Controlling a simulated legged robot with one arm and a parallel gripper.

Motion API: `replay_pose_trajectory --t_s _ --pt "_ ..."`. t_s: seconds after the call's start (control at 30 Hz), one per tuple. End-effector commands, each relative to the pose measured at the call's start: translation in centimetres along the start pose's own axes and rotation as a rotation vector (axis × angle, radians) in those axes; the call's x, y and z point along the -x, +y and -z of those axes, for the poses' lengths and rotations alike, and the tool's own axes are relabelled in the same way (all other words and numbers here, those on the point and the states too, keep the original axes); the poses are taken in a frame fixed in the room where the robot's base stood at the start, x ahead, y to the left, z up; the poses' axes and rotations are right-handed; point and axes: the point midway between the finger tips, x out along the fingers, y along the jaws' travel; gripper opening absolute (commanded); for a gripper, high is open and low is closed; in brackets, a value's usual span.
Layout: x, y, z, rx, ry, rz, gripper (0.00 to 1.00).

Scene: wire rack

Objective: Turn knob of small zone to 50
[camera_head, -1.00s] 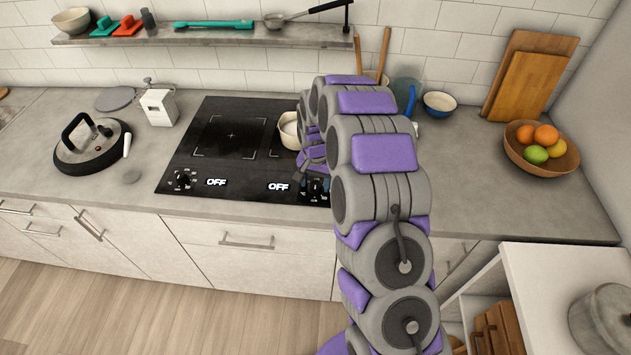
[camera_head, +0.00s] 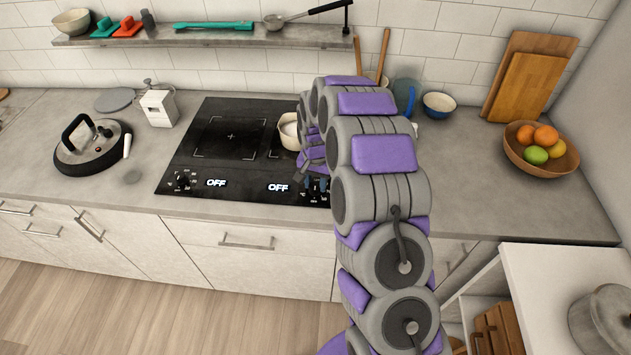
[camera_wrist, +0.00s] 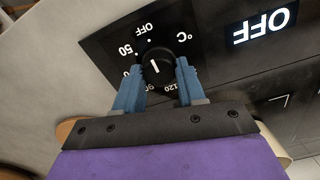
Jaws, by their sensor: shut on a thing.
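The black cooktop (camera_head: 205,130) has a left knob (camera_head: 183,180) and a right knob at its front edge. My gripper (camera_wrist: 157,82) is at the right knob, which shows in the wrist view as a black knob (camera_wrist: 157,66) between its two blue fingers. The fingers are shut on the knob's sides. The wrist view is upside down; the knob's white mark points roughly toward the printed OFF, with 50 beside it. Both displays, left (camera_head: 216,183) and right (camera_head: 278,187), read OFF. In the head view my arm hides part of the right side of the cooktop.
A cream pot (camera_head: 288,131) stands on the cooktop beside my arm. A fruit bowl (camera_head: 541,160) and cutting boards (camera_head: 527,85) are on the right. A shelf (camera_head: 215,37) runs above.

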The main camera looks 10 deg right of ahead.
Motion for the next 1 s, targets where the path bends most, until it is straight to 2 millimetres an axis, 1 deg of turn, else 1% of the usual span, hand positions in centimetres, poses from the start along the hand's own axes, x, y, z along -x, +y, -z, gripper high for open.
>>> replay_pose_trajectory --t_s 0.27,0.7,1.0 --pt "0.22 -0.10 0.03 0.113 0.001 0.001 0.09" --pt "0.31 -0.28 0.04 0.476 0.004 0.002 0.09" --pt "0.20 -0.30 -0.02 0.672 0.003 0.001 0.09"
